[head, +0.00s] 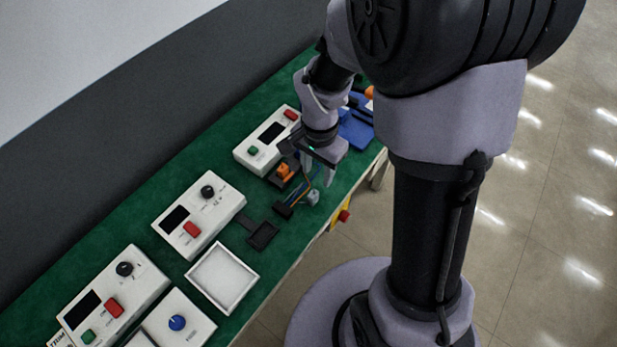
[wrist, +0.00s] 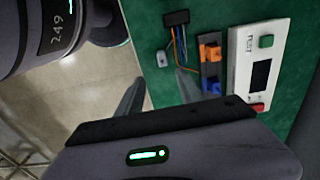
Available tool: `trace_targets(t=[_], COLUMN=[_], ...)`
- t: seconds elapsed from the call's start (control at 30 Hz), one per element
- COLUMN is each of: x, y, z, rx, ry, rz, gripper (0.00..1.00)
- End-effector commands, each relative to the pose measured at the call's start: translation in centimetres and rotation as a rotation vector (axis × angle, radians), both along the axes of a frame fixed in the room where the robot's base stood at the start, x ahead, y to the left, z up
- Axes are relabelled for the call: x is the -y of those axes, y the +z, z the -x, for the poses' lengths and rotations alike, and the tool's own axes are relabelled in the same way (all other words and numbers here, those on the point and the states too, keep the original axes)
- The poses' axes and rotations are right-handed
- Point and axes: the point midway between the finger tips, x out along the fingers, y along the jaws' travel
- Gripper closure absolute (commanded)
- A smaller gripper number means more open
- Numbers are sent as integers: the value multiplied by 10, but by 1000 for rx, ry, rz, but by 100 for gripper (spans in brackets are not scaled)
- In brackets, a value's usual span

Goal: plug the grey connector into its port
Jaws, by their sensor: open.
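The small grey connector (head: 313,197) lies on the green bench near its front edge. It also shows in the wrist view (wrist: 162,59). Coloured wires (wrist: 181,45) run close to it from a black block (wrist: 177,18). My gripper (head: 318,172) is open and empty, pointing down above the bench near the connector. In the wrist view the connector shows just beyond the gap between the fingertips (wrist: 159,76). A dark holder (wrist: 210,69) beside it carries an orange part (wrist: 210,51) and a blue part (wrist: 211,85). I cannot tell which opening is the grey connector's port.
A white control box (head: 267,141) stands behind the holder. Another white box (head: 199,214), a black tray-like part (head: 263,235) and a white open tray (head: 222,278) lie to the left. Blue items (head: 356,127) sit at the right end. The bench's front edge is close.

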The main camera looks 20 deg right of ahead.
Motion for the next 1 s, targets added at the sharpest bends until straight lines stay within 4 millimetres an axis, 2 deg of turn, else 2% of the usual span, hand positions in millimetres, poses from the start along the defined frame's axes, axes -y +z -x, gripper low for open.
trace_targets(t=[0.03, 0.1, 0.37, 0.53, 0.6, 0.77, 1.0], x=[0, 0, -3, -7, -7, -7, -7], y=[-21, -35, -61, -97, -103, -99, -99], z=[1, 1, 0, -1, -2, -2, -2], rx=[-4, -4, -1, -2, 1, 2, 2], ry=[0, 1, 1, 1, 2, 1, 1], rz=[-1, 0, -1, -1, -1, -1, -1], gripper=[56, 56, 56, 56, 56, 56, 100])
